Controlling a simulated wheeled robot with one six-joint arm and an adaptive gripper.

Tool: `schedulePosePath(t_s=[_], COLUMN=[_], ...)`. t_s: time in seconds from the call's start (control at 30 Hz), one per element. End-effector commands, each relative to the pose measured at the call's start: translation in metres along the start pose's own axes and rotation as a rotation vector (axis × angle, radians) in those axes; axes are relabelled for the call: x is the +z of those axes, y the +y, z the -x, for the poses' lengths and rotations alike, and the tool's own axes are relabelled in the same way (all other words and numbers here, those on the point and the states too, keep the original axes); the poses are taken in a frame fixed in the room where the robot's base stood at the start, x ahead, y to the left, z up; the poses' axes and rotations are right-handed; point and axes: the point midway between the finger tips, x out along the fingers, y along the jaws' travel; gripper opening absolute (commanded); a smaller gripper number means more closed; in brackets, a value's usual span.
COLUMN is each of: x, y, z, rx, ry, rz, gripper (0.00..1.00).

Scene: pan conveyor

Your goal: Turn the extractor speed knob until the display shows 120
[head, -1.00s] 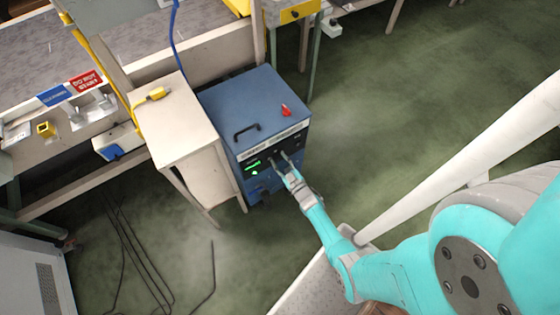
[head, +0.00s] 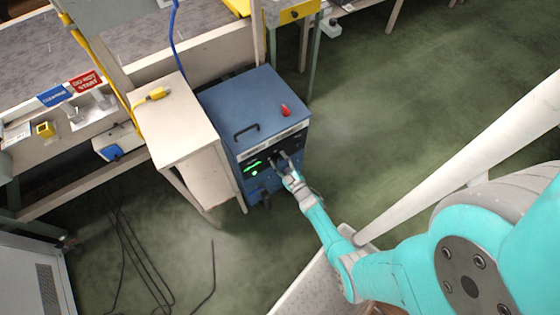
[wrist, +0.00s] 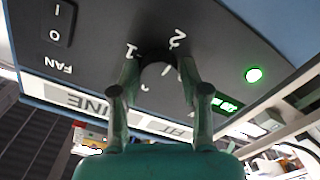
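The extractor is a blue cabinet (head: 240,105) with a dark front panel (wrist: 95,45). In the wrist view, the dark round knob (wrist: 158,72) sits between my gripper's (wrist: 159,66) two fingers, which close on its sides. White marks 1 and 2 show beside it. The green display (wrist: 228,104) is partly hidden behind the right finger and its digits are unreadable. In the head view the display (head: 252,164) is a small green glow, also unreadable. My gripper (head: 283,160) reaches the panel there and hides the knob.
A round green light (wrist: 254,75) and a FAN rocker switch (wrist: 58,22) are on the same panel. A beige table (head: 170,115) stands close left of the cabinet. Cables (head: 135,250) lie on the floor at left. The green floor at right is clear.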

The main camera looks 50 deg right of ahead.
Motion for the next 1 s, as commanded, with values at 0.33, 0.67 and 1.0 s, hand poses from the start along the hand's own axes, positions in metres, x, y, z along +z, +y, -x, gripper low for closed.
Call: schedulePosePath(t_s=[0.33,0.67,1.0], x=[0.001,0.001,0.001], y=[0.0,0.0,0.001], z=[0.001,0.039,0.101], rx=[0.001,0.003,0.004], ry=[-0.001,-0.004,-0.003], rz=[-0.001,-0.002,0.0], gripper=[0.65,0.65,0.65])
